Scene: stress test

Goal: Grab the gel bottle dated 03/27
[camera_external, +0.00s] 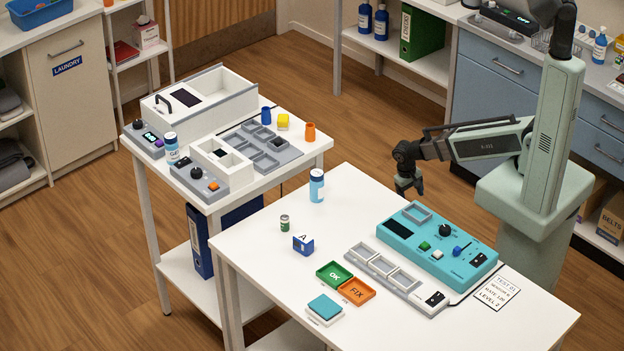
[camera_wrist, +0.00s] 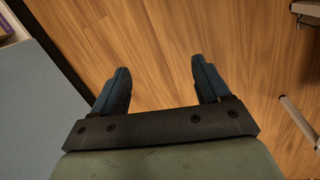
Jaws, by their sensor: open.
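A blue bottle with a white cap and a pale label (camera_external: 317,186) stands upright at the back of the near white table. A similar bottle (camera_external: 171,147) stands at the front left edge of the other white table. Blue bottles also stand on the back shelf (camera_external: 381,22) and on the right counter (camera_external: 599,46). No date is readable on any of them. My gripper (camera_external: 408,188) hangs in the air beyond the near table's back edge, right of the nearer bottle. In the wrist view my gripper (camera_wrist: 160,85) is open and empty, above the wood floor.
The near table (camera_external: 400,325) holds a small green jar (camera_external: 284,223), a blue holder (camera_external: 303,245), green (camera_external: 335,273) and orange (camera_external: 357,291) trays, a grey slotted rack (camera_external: 398,279) and a teal device (camera_external: 437,243). Bare table surrounds the nearer bottle.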

